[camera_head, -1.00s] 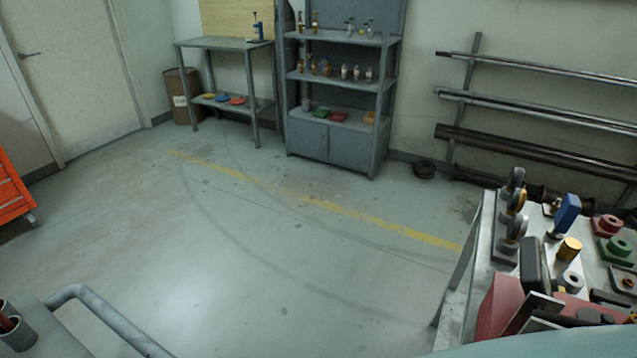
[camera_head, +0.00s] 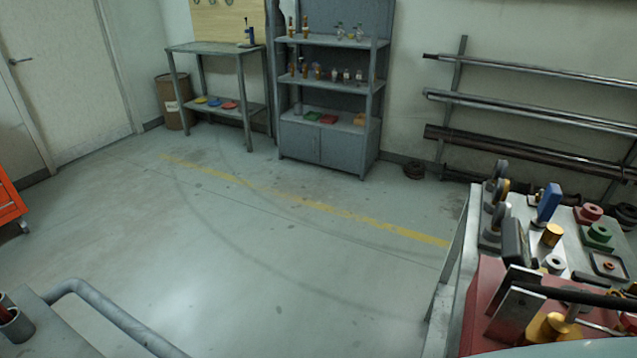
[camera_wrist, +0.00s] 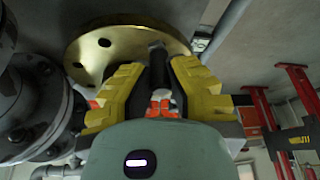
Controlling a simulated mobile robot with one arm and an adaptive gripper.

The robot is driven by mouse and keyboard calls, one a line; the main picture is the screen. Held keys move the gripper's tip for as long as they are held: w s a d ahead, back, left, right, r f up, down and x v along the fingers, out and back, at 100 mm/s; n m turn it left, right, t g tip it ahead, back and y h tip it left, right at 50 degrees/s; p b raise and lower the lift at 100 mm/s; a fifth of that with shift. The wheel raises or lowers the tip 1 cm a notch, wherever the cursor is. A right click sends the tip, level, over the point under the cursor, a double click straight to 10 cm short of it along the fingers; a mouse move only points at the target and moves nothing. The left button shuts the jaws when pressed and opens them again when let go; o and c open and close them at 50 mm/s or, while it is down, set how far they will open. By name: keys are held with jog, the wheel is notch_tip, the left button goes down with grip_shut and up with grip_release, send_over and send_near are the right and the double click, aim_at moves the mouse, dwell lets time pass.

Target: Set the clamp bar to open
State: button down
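In the wrist view my gripper (camera_wrist: 159,68) has two stepped yellow fingers pointing at a brass disc (camera_wrist: 108,52) with round holes. A dark bar-like piece with a paler end (camera_wrist: 157,52) shows between the fingertips, in front of the disc. I cannot tell whether it is the clamp bar, or whether the fingers touch it.
Black flanged piping (camera_wrist: 30,108) lies close on the left in the wrist view; red stands (camera_wrist: 296,90) are at right. In the head view a bench (camera_head: 462,235) crowded with parts fills the lower right. The floor (camera_head: 240,260) in the middle is clear.

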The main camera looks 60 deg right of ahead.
jog(key=c, duration=1.2)
grip_release()
jog(key=shift+w+r, duration=0.15)
jog(key=shift+w, duration=0.15)
jog(key=o, duration=0.3)
jog(key=shift+s, duration=0.1)
jog(key=shift+o, duration=0.2)
notch_tip(320, 180, up, 10)
jog(key=shift+f, duration=0.1)
